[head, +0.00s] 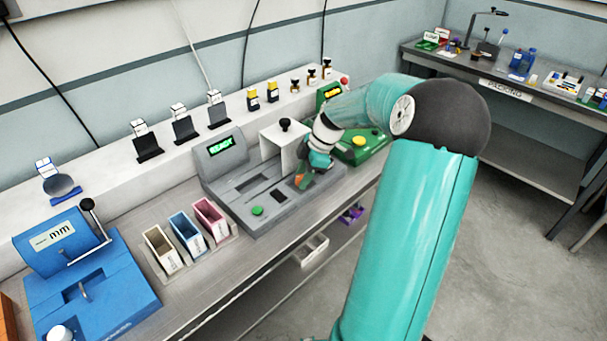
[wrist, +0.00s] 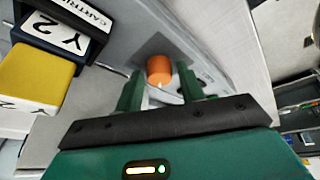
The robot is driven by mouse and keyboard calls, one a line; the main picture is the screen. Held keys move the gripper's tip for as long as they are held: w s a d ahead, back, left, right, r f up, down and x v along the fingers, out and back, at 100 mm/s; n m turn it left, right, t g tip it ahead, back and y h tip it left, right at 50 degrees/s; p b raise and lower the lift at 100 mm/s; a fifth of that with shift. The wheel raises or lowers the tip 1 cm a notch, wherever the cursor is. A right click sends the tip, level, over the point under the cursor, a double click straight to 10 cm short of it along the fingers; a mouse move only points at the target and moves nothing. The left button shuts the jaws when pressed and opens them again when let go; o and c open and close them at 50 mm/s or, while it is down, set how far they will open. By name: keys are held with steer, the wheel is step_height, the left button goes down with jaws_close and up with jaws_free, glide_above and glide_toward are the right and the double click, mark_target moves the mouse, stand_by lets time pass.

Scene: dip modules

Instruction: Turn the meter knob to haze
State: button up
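The grey meter (head: 228,192) stands on the bench with a lit green display (head: 221,145). An orange knob (wrist: 159,69) shows in the wrist view on the meter's grey face; its pointer setting and the haze mark cannot be read. My gripper (wrist: 161,75) has its two green fingers on either side of the knob, with narrow gaps visible, so it looks open. In the head view my gripper (head: 303,174) is low over the meter's right front, and my arm hides part of that area.
A white hood (head: 283,145) with a black knob stands behind my gripper. A green device (head: 363,150) is close on the right. A green button (head: 257,211) is on the meter's left front. Coloured bins (head: 160,248) and a blue device (head: 95,290) are farther left.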

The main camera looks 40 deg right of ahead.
steer(key=c, duration=0.6)
steer(key=shift+m, duration=0.3)
steer(key=m+t+h, duration=0.1)
steer(key=m, duration=0.1)
steer(key=shift+s+a+m, duration=0.1)
steer(key=shift+m, duration=0.3)
steer(key=m+h, duration=0.1)
steer(key=m, duration=0.2)
steer(key=shift+a+m+t, duration=0.15)
steer(key=shift+m+t, duration=0.15)
steer(key=m+h, duration=0.1)
steer(key=m, duration=0.1)
steer(key=m+h, duration=0.1)
steer(key=m, duration=0.3)
steer(key=shift+a+h, duration=0.25)
steer(key=shift+h, duration=0.15)
steer(key=shift+m+g+h, duration=0.4)
steer(key=shift+m+h, duration=0.4)
steer(key=shift+m, duration=1.6)
steer(key=o, duration=1)
steer(key=shift+c, duration=0.2)
